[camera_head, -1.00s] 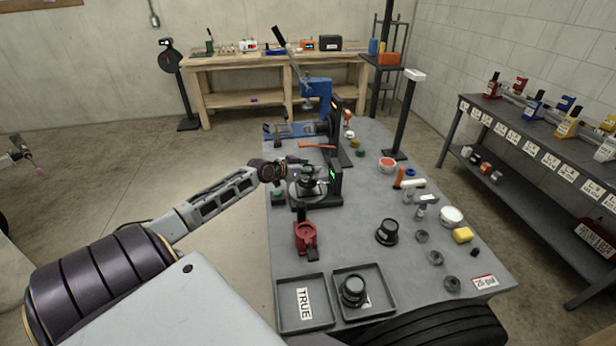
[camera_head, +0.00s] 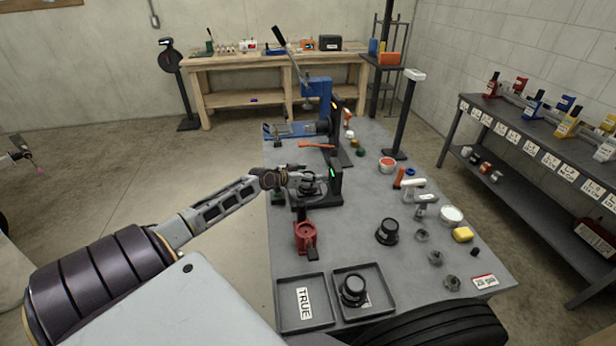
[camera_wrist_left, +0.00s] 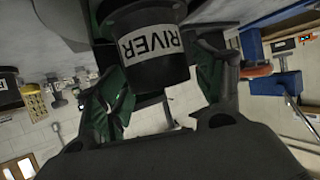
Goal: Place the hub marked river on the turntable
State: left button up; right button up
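The hub marked RIVER (camera_wrist_left: 152,48) is black with a white label, and shows upside down in the left wrist view. In the head view this hub (camera_head: 311,181) is small and partly hidden by my gripper. My left gripper (camera_head: 299,179) is at the turntable (camera_head: 318,201), with green-padded fingers on both sides of the hub in the wrist view (camera_wrist_left: 160,75). The fingers look closed on its sides. The hub is at or just above the turntable's plate; contact is unclear. My right gripper is not in view.
A red fixture (camera_head: 306,238) stands in front of the turntable. A tray marked TRUE (camera_head: 283,318) is empty; the tray beside it (camera_head: 390,305) holds a black hub (camera_head: 352,288). Another black hub (camera_head: 387,232) stands on the bench. A blue press (camera_head: 318,90) stands behind.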

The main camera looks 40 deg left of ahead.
pick_arm(q)
jog(key=shift+r, duration=0.1)
dwell(0.4)
jog(key=shift+s, duration=0.1)
jog(key=shift+s+a+r, duration=0.1)
jog(key=shift+s+r, duration=0.15)
jog(key=shift+s, duration=0.3)
jog(key=v, duration=1)
jog(key=shift+s+r, duration=0.2)
dwell(0.5)
dwell(0.6)
